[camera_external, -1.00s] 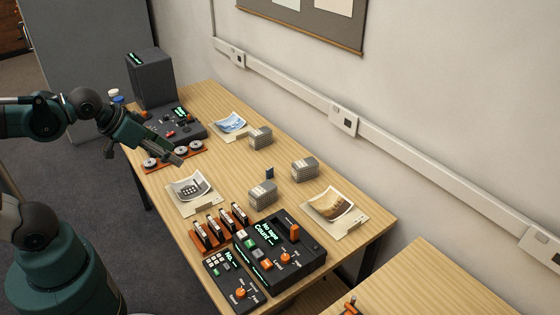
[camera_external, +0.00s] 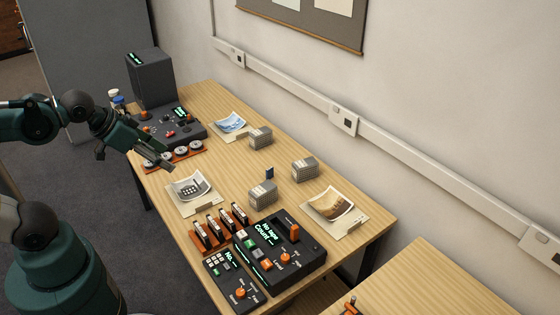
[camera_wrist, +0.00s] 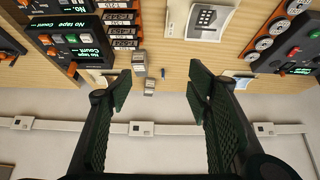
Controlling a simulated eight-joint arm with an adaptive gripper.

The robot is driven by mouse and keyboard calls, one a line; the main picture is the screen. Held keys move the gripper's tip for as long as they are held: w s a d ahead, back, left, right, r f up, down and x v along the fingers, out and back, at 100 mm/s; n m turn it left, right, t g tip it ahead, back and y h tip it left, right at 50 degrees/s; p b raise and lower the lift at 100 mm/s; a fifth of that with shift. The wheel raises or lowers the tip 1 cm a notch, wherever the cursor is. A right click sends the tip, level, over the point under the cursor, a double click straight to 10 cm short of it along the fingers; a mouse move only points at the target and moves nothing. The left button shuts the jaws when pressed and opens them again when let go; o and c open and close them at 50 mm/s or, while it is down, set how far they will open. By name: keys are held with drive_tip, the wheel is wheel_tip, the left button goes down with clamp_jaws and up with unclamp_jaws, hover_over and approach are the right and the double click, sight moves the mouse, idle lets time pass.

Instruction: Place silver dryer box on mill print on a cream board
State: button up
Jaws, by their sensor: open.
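Three similar grey-silver boxes stand on the wooden table: one (camera_external: 262,194) near the middle, one (camera_external: 305,169) to its right, and one (camera_external: 260,138) farther back. I cannot tell from their labels which is the dryer box. A print of a grey building with windows, which looks like the mill print (camera_external: 189,187), lies on a cream board (camera_external: 206,208) left of the boxes; it also shows in the wrist view (camera_wrist: 208,17). My gripper (camera_external: 164,164) is open and empty above the table's left side, behind the mill print. Its spread fingers (camera_wrist: 160,88) frame the wrist view.
A sepia print (camera_external: 335,205) and a blue print (camera_external: 230,122) lie on other boards. A small blue object (camera_external: 269,173) stands among the boxes. A black console (camera_external: 280,252) and an orange rack (camera_external: 220,228) fill the front; another console (camera_external: 178,125) stands behind my gripper.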

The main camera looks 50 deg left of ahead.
drive_tip(key=w+d+n+t+h+b, duration=0.1)
drive_tip(key=w+d+n+t, duration=0.15)
drive_tip(key=w+n, duration=0.95)
drive_tip(key=n+t+h+b, duration=0.2)
drive_tip(key=n+t+b, duration=0.1)
drive_tip(key=n, duration=1)
hover_over(300, 164)
drive_tip(key=s, duration=0.8)
wheel_tip(300, 164, down, 12)
drive_tip(key=w+f+n, duration=0.2)
drive_tip(key=f, duration=0.1)
drive_tip(key=w+f+n, duration=0.3)
drive_tip(key=f, duration=0.1)
drive_tip(key=w+f+n+t, duration=0.1)
drive_tip(key=w+f+n, duration=0.1)
drive_tip(key=w+f, duration=0.1)
drive_tip(key=shift+d+f+n, duration=0.1)
drive_tip(key=shift+f+n, duration=0.1)
drive_tip(key=shift+n, duration=0.2)
drive_tip(key=shift+w+f+n+b, duration=0.3)
drive_tip(key=shift+f+n, duration=0.2)
drive_tip(key=shift+f, duration=0.15)
drive_tip(key=shift+x, duration=1.3)
